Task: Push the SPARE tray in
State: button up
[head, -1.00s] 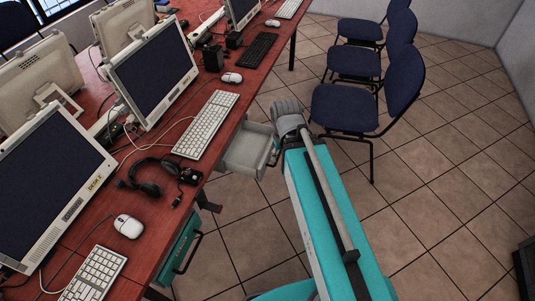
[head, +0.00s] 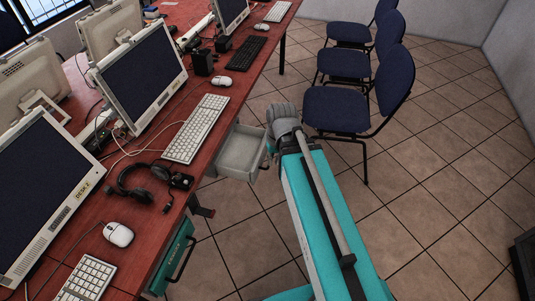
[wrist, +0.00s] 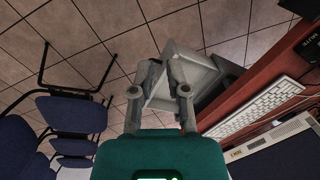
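A light grey open tray (head: 238,153) sticks out from under the edge of the red desk (head: 200,190). No label can be read on it. It also shows in the wrist view, where the tray (wrist: 199,72) lies just past the fingers. My gripper (wrist: 166,64) points at the outer end of the tray, with its two fingers apart and part of the tray visible between and beyond them. I cannot tell whether a finger touches the tray. In the head view the fingers are mostly hidden behind my wrist.
Blue chairs (head: 340,108) stand right of my arm. A teal unit (head: 172,262) with a black handle hangs under the near desk. A keyboard (head: 196,128) and a headset (head: 147,182) lie on the desktop above the tray. Tiled floor is open to the right.

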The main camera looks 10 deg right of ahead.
jog(key=w+f+y+b, duration=0.1)
jog(key=f+b, duration=0.2)
jog(key=w+f+m+y+b, duration=0.1)
jog(key=w+f+b, duration=0.1)
jog(key=f+b, duration=0.1)
jog(key=w+f+t+y+b, duration=0.1)
jog(key=w+f+y+b, duration=0.1)
jog(key=f+b, duration=0.1)
jog(key=shift+d+f+b, duration=0.1)
jog(key=shift+f+b, duration=0.3)
jog(key=shift+b, duration=0.4)
grip_shut()
jog(key=m+t+y+b, duration=0.5)
jog(key=t+y+b, duration=0.4)
jog(key=b, duration=2.1)
send_near(264, 148)
jog(key=s+d+g+y, duration=0.1)
jog(key=s+d, duration=0.2)
jog(key=d, duration=0.3)
jog(key=shift+w+a+f, duration=0.1)
jog(key=shift+a+f, duration=0.05)
jog(key=shift+a, duration=0.1)
jog(key=shift+r+x, duration=0.2)
jog(key=shift+x, duration=6.75)
jog(key=shift+w, duration=0.15)
